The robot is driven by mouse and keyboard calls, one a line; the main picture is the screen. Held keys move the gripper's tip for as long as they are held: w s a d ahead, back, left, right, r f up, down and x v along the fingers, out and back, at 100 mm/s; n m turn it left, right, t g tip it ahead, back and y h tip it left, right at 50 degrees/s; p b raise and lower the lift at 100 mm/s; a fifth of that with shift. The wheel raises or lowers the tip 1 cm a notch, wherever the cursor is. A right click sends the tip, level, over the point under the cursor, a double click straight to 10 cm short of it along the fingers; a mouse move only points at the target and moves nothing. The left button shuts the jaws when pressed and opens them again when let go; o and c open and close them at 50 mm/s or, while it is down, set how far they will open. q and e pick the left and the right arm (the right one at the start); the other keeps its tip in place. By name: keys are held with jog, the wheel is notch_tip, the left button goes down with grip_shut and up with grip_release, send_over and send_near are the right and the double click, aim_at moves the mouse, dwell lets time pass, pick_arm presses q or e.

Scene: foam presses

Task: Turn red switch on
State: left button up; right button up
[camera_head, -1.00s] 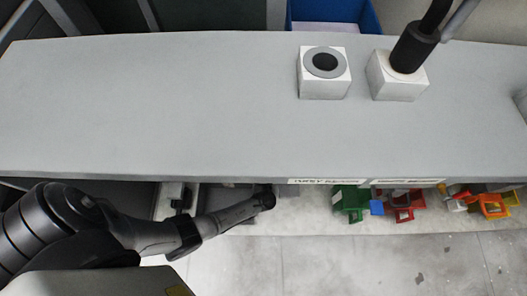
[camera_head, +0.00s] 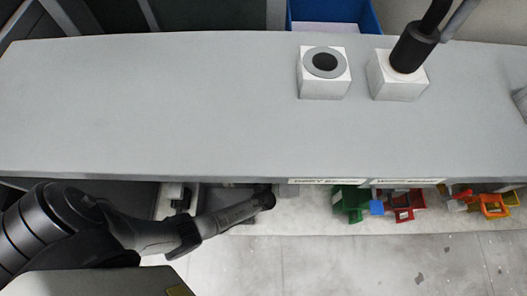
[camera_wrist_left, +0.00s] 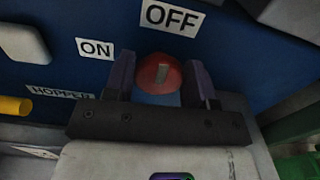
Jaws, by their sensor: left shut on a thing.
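The red switch (camera_wrist_left: 158,76) is a round red knob on a dark blue panel (camera_wrist_left: 70,60), seen in the left wrist view. A pale bar on its face stands nearly upright in the picture. The "ON" label (camera_wrist_left: 95,49) is to its upper left and the "OFF" label (camera_wrist_left: 172,18) is above it. My left gripper (camera_wrist_left: 161,84) has one finger on each side of the knob and is shut on it. In the head view my left forearm ends near the table's front edge, and the switch cannot be made out there. My right gripper is not in view.
A long grey table (camera_head: 150,105) carries two white blocks, one with a dark round top (camera_head: 325,85) and one with a black cylinder (camera_head: 412,50) on it. A "HOPPER" label (camera_wrist_left: 62,93) is left of the gripper.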

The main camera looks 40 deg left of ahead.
pick_arm(q)
jog(key=n, duration=1.7)
jog(key=shift+s+a+f, duration=0.15)
jog(key=shift+f, duration=0.1)
jog(key=shift+n, duration=0.4)
jog(key=o, duration=0.9)
jog(key=p+v, duration=0.3)
jog(key=v, duration=1.1)
jog(key=shift+p, duration=0.3)
